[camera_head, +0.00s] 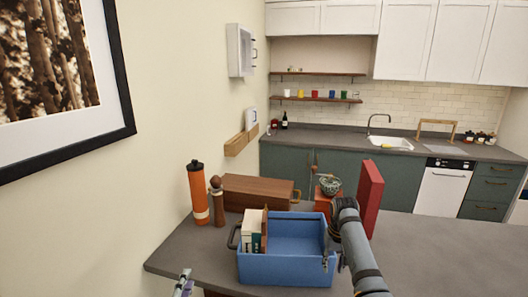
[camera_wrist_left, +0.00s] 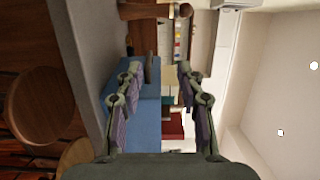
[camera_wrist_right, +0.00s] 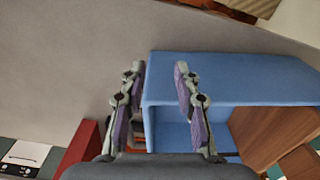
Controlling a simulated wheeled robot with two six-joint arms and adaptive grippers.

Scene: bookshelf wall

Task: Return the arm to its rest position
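My left gripper (camera_head: 183,282) is at the lower left of the head view, in front of the counter's near edge. In the left wrist view (camera_wrist_left: 155,95) its fingers are wide apart with nothing held, and the blue crate shows beyond them. My right gripper (camera_head: 328,256) is at the right side of the blue crate (camera_head: 285,272). In the right wrist view (camera_wrist_right: 160,85) its fingers are apart, and one overlaps the crate's edge in the picture. I cannot tell whether it touches the crate. Several books (camera_head: 250,237) stand in the crate's left part.
On the dark counter (camera_head: 440,250) stand an orange bottle (camera_head: 199,195), a pepper mill (camera_head: 217,208), a wooden box (camera_head: 255,191), a bowl (camera_head: 330,186) on a red block and an upright red book (camera_head: 369,190). The counter's right part is clear.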

